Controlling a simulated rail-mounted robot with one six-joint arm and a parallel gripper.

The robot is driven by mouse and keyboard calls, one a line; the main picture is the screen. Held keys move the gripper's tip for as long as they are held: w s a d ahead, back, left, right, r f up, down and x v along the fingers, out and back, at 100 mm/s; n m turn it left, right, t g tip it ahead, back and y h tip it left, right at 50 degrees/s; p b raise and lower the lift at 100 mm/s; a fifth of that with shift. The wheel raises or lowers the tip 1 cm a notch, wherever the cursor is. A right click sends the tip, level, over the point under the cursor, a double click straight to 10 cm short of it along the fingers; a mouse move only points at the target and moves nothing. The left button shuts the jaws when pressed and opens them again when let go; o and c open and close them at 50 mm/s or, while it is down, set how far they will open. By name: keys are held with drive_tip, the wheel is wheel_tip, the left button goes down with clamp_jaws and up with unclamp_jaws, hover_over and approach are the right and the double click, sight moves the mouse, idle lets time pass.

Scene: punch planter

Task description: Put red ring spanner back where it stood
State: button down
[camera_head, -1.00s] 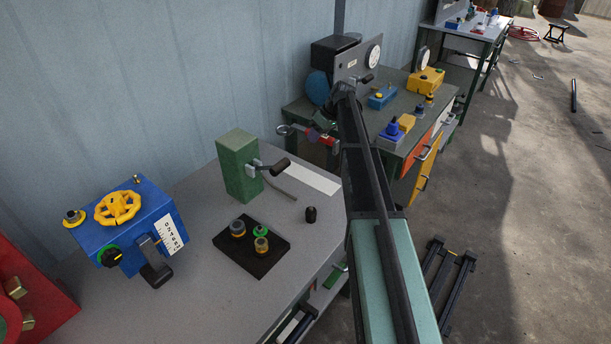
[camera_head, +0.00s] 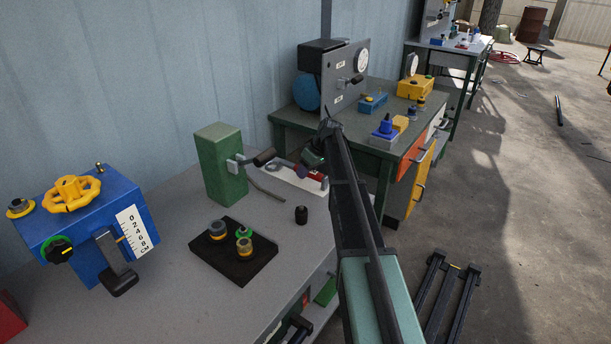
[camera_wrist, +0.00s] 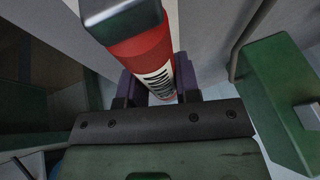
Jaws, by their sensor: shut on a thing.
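The red ring spanner (camera_wrist: 145,52) is between my gripper's purple fingers (camera_wrist: 160,85) in the wrist view. Its red handle carries a white label with dark print, and a dark grey end faces the camera. In the head view my gripper (camera_head: 308,171) is low over the far right part of the near bench, by a white strip (camera_head: 292,180). Only a little red of the spanner shows there; its ring end is hard to make out. I cannot tell whether the spanner touches the strip.
A green block with a crank (camera_head: 220,165) stands just left of my gripper. A blue box with a yellow wheel (camera_head: 90,225) is at left. A second bench (camera_head: 345,125) stands behind.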

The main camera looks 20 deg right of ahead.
drive_tip(key=shift+f, duration=0.1)
drive_tip(key=c, duration=0.8)
unclamp_jaws()
drive_tip(key=shift+f+b, duration=0.1)
drive_tip(key=shift+b, duration=0.2)
drive_tip(key=p+v, duration=1)
drive_tip(key=v, duration=0.1)
drive_tip(key=s+a+f+m+g+h, duration=0.1)
drive_tip(key=s+a+m+h, duration=0.15)
drive_tip(key=s+a, duration=1.25)
drive_tip(key=s+a+f+m+g+h, duration=0.1)
drive_tip(key=s+a+m+g+h, duration=0.15)
drive_tip(key=s+a, duration=1.2)
drive_tip(key=shift+t, duration=0.45)
drive_tip(key=r+p, duration=0.1)
drive_tip(key=s+d+r+p, duration=0.1)
drive_tip(key=r+p, duration=0.1)
drive_tip(key=s+d+r+p, duration=0.1)
drive_tip(key=r+p, duration=0.1)
drive_tip(key=shift+s+d+r, duration=0.1)
drive_tip(key=shift+d+r, duration=0.1)
